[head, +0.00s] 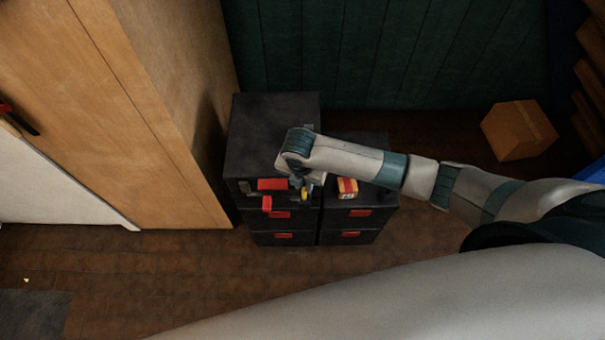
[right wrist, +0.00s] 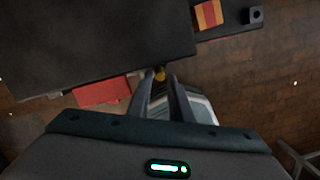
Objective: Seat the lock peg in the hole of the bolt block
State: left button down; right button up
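My right gripper (head: 303,190) is at the front edge of the taller dark cabinet. The yellow piece also shows in the head view (head: 307,194). A red block (head: 272,184) sits on the cabinet front just left of the gripper, and the wrist view shows red there too (right wrist: 103,91). My left gripper is not in view.
The taller dark cabinet (head: 270,125) stands beside a lower one (head: 350,222) with red-handled drawers. A red-and-yellow box (head: 347,187) lies on the lower one. A tall wooden cabinet (head: 150,100) stands left. A cardboard box (head: 518,130) is on the floor at right.

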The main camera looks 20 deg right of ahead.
notch_tip(320, 180, up, 8)
jog(key=b, duration=0.1)
jog(key=shift+s+a+r, duration=0.15)
jog(key=shift+s+a, duration=0.15)
jog(key=shift+s, duration=0.1)
dwell(0.5)
